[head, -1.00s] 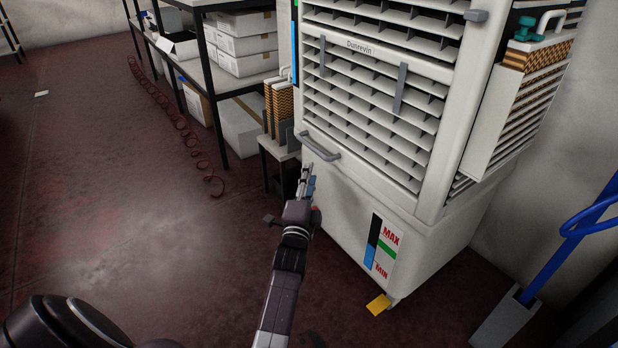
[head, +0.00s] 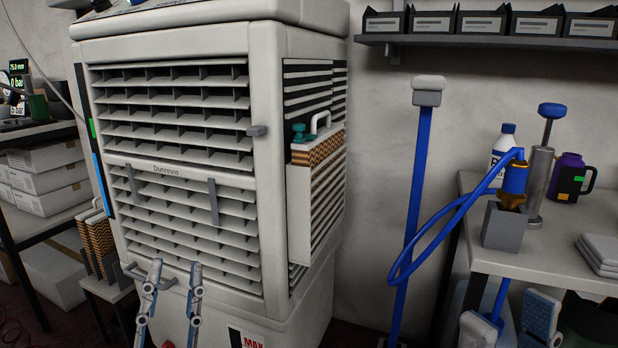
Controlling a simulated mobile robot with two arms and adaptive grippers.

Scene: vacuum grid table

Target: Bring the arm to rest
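My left gripper (head: 175,270) is at the lower left. My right gripper (head: 510,314) is at the bottom right, in front of the side bench.
A side bench (head: 545,262) at the right holds a bottle (head: 502,145), a purple jug (head: 570,177) and a grey block (head: 503,227). A blue pole (head: 414,200) stands beside the cooler. Shelving with boxes (head: 45,175) is at the left. Bins (head: 482,22) line a wall shelf.

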